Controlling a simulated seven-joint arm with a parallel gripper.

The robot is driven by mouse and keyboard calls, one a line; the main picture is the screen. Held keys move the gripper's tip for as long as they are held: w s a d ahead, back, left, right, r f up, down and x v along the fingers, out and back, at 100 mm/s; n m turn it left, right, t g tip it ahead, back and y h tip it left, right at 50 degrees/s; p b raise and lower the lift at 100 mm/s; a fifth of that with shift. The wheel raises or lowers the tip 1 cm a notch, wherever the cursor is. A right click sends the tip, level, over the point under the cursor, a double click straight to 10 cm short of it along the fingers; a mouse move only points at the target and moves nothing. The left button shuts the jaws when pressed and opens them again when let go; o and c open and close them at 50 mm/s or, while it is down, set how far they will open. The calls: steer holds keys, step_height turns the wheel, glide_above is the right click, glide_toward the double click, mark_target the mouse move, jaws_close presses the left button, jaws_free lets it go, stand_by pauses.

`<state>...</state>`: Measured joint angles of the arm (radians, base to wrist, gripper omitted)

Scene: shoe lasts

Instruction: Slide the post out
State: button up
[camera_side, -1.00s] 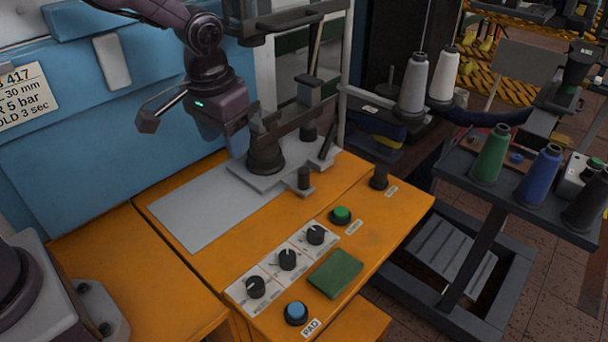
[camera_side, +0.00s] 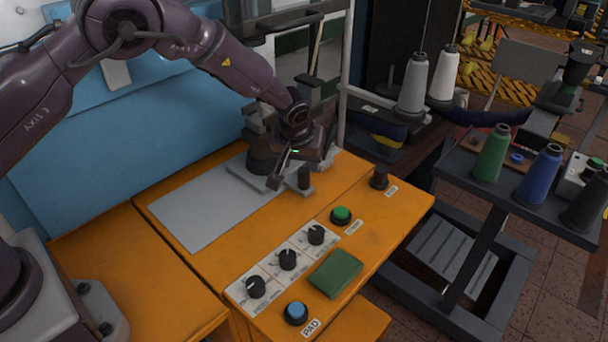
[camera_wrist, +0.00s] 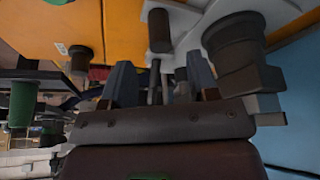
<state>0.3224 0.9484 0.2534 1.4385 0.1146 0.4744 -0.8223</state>
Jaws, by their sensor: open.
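A short dark post (camera_side: 304,179) stands upright on a grey tab at the front edge of the grey base plate (camera_side: 240,172). In the wrist view this post (camera_wrist: 160,30) shows beyond the fingertips, between their lines. My gripper (camera_side: 288,168) is open, low over the plate, just behind and left of the post in the side view. In the wrist view the gripper (camera_wrist: 160,72) has its two fingers apart, with a thin dark rod (camera_wrist: 154,82) visible between them. I cannot tell whether the fingers touch anything.
A thick dark column (camera_side: 262,158) stands on the plate close to the gripper; it is at right in the wrist view (camera_wrist: 235,40). Knobs, a green button (camera_side: 341,214) and a green pad (camera_side: 335,272) occupy the front.

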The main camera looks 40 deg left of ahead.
mark_target(303, 172)
steer(key=x, duration=0.7)
jaws_close()
